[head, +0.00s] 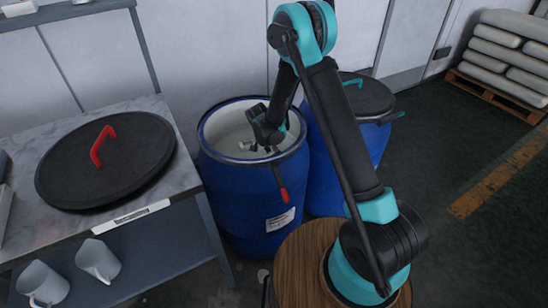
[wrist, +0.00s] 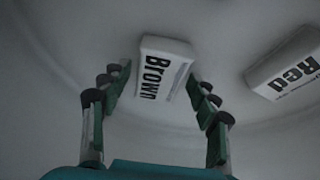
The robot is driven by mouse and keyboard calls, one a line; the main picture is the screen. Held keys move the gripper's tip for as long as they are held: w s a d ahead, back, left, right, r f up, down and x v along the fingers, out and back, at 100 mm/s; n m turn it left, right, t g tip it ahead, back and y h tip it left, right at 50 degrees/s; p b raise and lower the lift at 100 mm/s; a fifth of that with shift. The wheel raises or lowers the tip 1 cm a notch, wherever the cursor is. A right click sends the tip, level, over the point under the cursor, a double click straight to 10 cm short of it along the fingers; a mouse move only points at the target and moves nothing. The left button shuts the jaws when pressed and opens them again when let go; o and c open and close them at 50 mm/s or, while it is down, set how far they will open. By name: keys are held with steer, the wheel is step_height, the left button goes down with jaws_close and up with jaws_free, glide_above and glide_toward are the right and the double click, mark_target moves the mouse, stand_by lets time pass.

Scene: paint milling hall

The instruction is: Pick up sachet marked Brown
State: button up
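The sachet marked Brown (wrist: 163,68) is a small white block with black lettering, seen in the wrist view inside a pale, round-walled vessel. My gripper (wrist: 158,90) is open, with one finger on each side of that sachet. I cannot tell whether the fingers touch it. In the head view my gripper (head: 262,148) reaches down into the open blue drum (head: 236,200). The sachet there is mostly hidden, and its label cannot be read.
A white sachet marked Red (wrist: 290,68) lies to the right in the wrist view. A lidded blue drum (head: 325,165) stands right of the open one. A marble-topped table (head: 175,180) at left bears a black lid (head: 125,170) with a red handle.

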steer(key=c, duration=0.9)
steer(key=shift+r, duration=0.2)
